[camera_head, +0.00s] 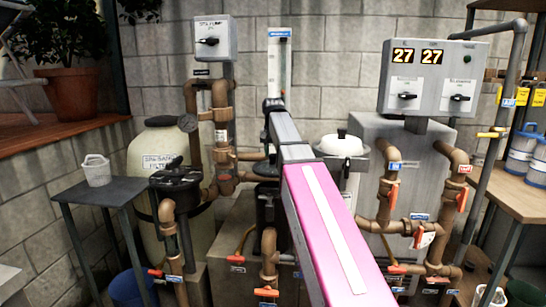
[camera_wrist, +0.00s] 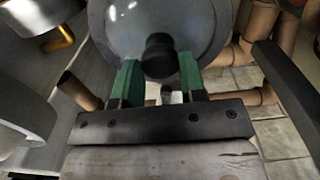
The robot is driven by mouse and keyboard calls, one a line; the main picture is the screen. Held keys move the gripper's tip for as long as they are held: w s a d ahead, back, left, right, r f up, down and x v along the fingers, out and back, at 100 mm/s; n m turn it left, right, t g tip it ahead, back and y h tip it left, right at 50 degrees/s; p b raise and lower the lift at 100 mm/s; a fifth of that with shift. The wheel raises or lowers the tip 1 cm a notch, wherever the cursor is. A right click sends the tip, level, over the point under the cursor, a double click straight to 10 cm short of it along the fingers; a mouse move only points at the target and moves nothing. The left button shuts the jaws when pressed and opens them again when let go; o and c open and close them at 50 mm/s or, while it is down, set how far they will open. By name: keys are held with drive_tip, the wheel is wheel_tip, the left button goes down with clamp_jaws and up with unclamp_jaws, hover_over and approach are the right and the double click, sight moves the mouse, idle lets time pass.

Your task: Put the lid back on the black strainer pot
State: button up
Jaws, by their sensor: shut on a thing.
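My gripper (camera_wrist: 158,75) has its two green fingers closed on the black knob (camera_wrist: 158,57) of a round, grey, see-through lid (camera_wrist: 112,30). The lid fills the top middle of the wrist view, its far edge cut off by the frame. In the head view my pink arm reaches forward over the middle and hides most of the gripper and the held lid.
A black-topped unit (camera_head: 175,178) and a tan filter tank (camera_head: 150,155) stand left. Brown pipes with orange-handled valves (camera_head: 393,190) crowd the right. A small table (camera_head: 75,190) holds a white basket (camera_head: 96,170).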

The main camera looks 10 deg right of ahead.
sight(273, 170)
drive_tip(key=shift+f, duration=4)
drive_tip(key=shift+f, duration=0.25)
drive_tip(key=o, duration=1.1)
drive_tip(key=shift+c, duration=0.2)
drive_tip(key=shift+r, duration=0.2)
drive_tip(key=shift+r, duration=3.35)
clamp_jaws()
